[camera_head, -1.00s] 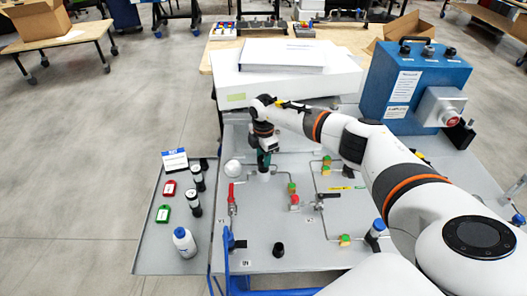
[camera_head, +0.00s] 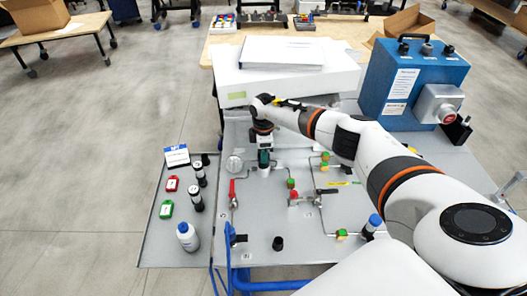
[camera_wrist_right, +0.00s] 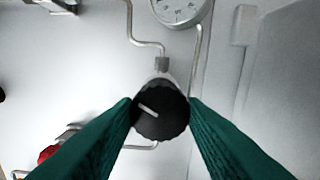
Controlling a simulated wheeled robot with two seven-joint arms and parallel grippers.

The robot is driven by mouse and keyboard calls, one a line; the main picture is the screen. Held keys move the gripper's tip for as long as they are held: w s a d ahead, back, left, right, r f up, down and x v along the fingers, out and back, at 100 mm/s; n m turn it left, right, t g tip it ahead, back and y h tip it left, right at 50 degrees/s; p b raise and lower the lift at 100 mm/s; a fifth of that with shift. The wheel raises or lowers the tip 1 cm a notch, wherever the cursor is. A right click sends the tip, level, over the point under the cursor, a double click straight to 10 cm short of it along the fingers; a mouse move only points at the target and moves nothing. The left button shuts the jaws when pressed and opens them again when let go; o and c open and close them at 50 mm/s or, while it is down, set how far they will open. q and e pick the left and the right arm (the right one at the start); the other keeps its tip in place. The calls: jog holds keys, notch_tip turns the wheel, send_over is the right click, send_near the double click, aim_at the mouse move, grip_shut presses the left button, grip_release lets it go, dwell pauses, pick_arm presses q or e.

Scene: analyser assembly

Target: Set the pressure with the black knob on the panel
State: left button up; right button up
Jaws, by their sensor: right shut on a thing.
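The black knob (camera_wrist_right: 160,112) shows in the right wrist view, round and ribbed, with a white pointer line aimed at the upper left. The green fingers of my right gripper (camera_wrist_right: 160,104) are shut on its two sides. In the head view my right gripper (camera_head: 264,157) points down at the back of the grey panel (camera_head: 300,262), and it hides the knob there. A round pressure gauge (camera_head: 234,165) stands just left of it; its dial (camera_wrist_right: 181,8) is cut off at the top of the wrist view, so I cannot read the needle. My left gripper is out of view.
A red-handled valve (camera_head: 233,194) and a second black knob (camera_head: 278,243) stand nearer on the panel. A side tray (camera_head: 157,250) holds a white bottle (camera_head: 188,238) and small containers. A blue box (camera_head: 405,75) stands at the back right.

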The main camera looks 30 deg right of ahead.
jog(key=shift+w+d+r, duration=0.1)
jog(key=shift+r, duration=0.05)
jog(key=o, duration=1)
notch_tip(320, 180, up, 12)
jog(key=b, duration=0.2)
jog(key=shift+b, duration=0.4)
